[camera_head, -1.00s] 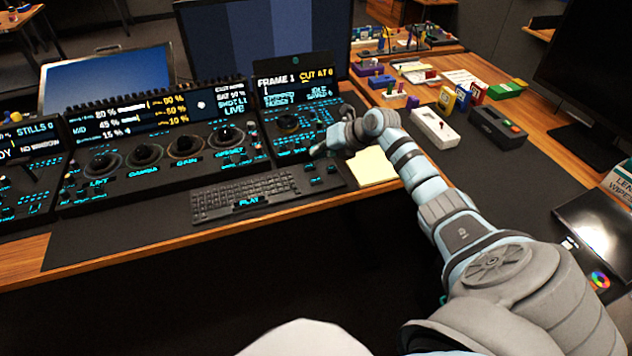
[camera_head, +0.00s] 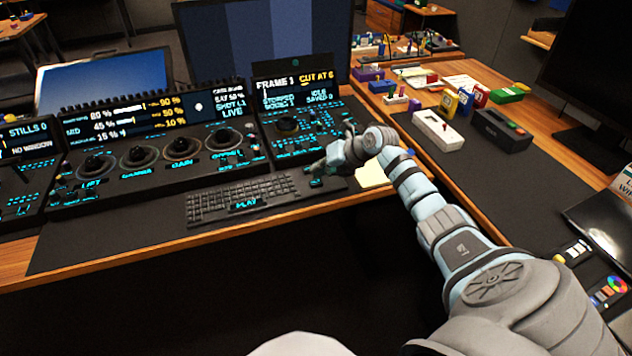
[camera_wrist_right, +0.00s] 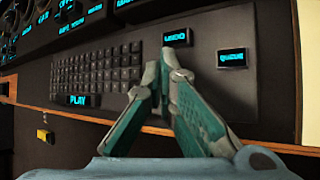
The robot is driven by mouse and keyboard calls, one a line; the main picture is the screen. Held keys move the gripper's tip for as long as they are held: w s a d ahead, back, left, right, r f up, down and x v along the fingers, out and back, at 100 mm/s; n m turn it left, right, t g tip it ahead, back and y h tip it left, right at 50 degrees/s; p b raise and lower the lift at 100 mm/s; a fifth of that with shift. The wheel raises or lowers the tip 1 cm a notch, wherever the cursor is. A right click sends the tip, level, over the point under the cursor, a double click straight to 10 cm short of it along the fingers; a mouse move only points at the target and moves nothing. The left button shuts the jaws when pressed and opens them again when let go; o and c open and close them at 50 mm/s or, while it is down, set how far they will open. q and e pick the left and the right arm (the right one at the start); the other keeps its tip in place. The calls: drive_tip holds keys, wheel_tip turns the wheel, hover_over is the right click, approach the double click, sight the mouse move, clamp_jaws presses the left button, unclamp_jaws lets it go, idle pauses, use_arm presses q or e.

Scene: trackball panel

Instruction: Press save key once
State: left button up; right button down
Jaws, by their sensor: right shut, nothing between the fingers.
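My right gripper (camera_head: 314,172) is shut and empty. It is over the strip right of the keyboard (camera_head: 215,207), below the right-hand control panel (camera_head: 262,122). In the right wrist view its closed fingertips (camera_wrist_right: 168,62) appear just below a black key with a cyan label (camera_wrist_right: 177,37), possibly "UNDO". I cannot tell whether they touch anything. Another labelled key (camera_wrist_right: 232,57) lies to the right, and the PLAY key (camera_wrist_right: 78,100) is on the left. I cannot make out a key reading SAVE; many panel labels are too small. My left gripper is not in view.
The panel's screen (camera_head: 296,88) shows "STOPPED", "IDLE" and "SAVED 0". A yellow note pad (camera_head: 371,175) lies partly behind my right arm. Dials and a wide screen stand to the left. A white box (camera_head: 436,128) and a dark box (camera_head: 502,130) stand on the right.

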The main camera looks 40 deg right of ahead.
sight(319, 180)
drive_tip(key=shift+f, duration=0.1)
idle(0.7)
drive_tip(key=shift+f, duration=0.35)
drive_tip(key=shift+f+b, duration=0.55)
idle(0.6)
drive_tip(key=shift+r, duration=0.15)
drive_tip(key=shift+r+p, duration=0.85)
drive_tip(key=shift+p, duration=0.15)
wheel_tip(319, 180, up, 5)
drive_tip(key=p, duration=0.5)
drive_tip(key=shift+r, duration=0.1)
